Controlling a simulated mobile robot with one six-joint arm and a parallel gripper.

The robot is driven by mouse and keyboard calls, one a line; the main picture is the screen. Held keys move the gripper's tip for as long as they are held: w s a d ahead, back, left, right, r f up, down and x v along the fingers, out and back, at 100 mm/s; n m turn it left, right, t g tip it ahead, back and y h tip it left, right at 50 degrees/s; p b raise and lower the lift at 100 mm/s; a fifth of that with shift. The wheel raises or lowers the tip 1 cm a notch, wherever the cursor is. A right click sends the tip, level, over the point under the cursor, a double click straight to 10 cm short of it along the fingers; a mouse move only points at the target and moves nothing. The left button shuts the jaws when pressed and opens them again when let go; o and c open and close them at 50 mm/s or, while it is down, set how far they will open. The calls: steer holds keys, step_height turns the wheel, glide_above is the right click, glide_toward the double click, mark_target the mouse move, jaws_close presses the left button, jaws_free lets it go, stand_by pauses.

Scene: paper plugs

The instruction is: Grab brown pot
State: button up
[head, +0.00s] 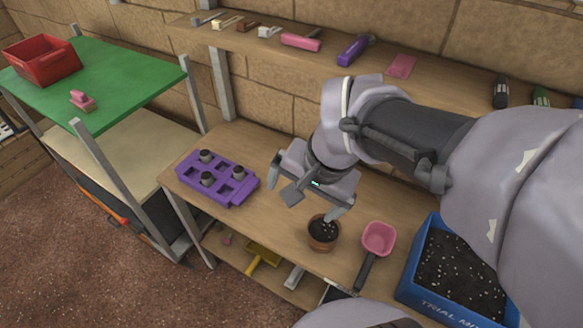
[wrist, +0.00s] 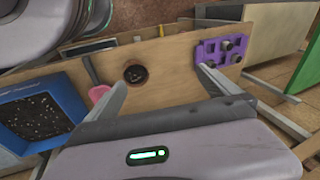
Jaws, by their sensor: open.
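The brown pot (head: 323,236) stands upright on the wooden bench near its front edge, with dark soil with pale specks in it. In the wrist view the brown pot (wrist: 135,74) shows between the two fingers, beyond their tips. My gripper (head: 305,200) is open and empty, above the bench and behind the pot. One fingertip appears close to the pot's rim in the head view; I cannot tell whether it touches. In the wrist view my gripper's fingers (wrist: 160,85) are spread wide apart.
A pink scoop (head: 378,240) with a dark handle lies right of the pot. A blue soil tray (head: 412,280) stands further right. A purple plug tray (head: 190,178) holding several small pots is on the left. A shelf (head: 260,42) with tools runs behind.

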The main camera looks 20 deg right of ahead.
steer(key=w+d+f+m+g+p, duration=0.1)
steer(key=w+d+f+m+g, duration=0.1)
steer(key=w+d+f+m, duration=0.3)
steer(key=m+g+p, duration=0.1)
steer(key=m, duration=0.2)
glide_above(322, 234)
steer(key=s+d, duration=0.1)
steer(key=s, duration=0.1)
step_height(322, 234, down, 6)
steer(key=shift+g, duration=0.3)
steer(key=f+b, duration=0.1)
steer(key=f, duration=0.3)
steer(key=f+b, duration=0.2)
steer(key=f, duration=0.2)
steer(key=a+f+b, duration=0.1)
steer(key=f+b, duration=0.1)
steer(key=f, duration=0.2)
steer(key=shift+a, duration=0.1)
steer(key=f+b, duration=0.1)
steer(key=f, duration=0.1)
steer(key=f+b, duration=0.1)
steer(key=a+f+b, duration=0.1)
steer(key=f, duration=0.1)
steer(key=shift+w+f, duration=0.15)
steer(key=shift+f, duration=0.2)
steer(key=shift+r, duration=0.15)
steer(key=c, duration=1.4)
